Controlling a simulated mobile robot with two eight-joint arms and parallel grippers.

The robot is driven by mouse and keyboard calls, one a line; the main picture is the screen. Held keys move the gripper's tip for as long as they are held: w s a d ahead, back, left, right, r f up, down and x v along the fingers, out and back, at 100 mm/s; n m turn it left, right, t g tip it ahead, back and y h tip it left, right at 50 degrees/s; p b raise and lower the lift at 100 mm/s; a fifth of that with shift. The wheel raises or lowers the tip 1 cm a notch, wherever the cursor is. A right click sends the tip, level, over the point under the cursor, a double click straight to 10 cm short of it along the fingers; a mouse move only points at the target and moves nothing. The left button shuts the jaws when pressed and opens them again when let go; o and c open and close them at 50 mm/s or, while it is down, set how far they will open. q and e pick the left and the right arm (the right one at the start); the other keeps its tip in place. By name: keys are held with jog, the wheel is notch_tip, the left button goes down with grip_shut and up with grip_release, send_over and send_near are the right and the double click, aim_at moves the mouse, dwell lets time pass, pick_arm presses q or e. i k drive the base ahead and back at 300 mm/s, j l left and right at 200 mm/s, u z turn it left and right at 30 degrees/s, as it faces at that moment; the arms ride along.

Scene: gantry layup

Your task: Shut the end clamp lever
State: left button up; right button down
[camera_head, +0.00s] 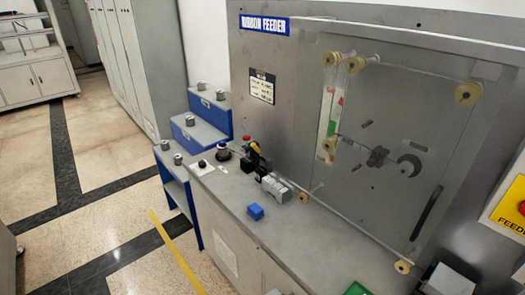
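A small clamp-like device with a red knob (247,138) and a yellow part (255,147) stands at the back left of the grey counter. It may carry the end clamp lever, but it is too small to tell whether a lever there is open or shut. A grey block-shaped fixture (276,188) sits just in front of it. Neither of my grippers is in view.
The ribbon feeder panel (275,130) rises behind the grey counter (232,190). The floor (110,210) at left is clear.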

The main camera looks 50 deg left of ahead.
aim_at(261, 153)
jog(key=j+u, duration=0.1)
jog(key=u, duration=0.85)
jog(key=i+j+u, duration=0.1)
jog(key=u, duration=0.35)
jog(key=i+j, duration=0.2)
jog(key=i, duration=0.3)
jog(key=i+j, duration=0.25)
jog(key=i, duration=0.2)
jog(key=k, duration=0.5)
jog(key=i, duration=0.5)
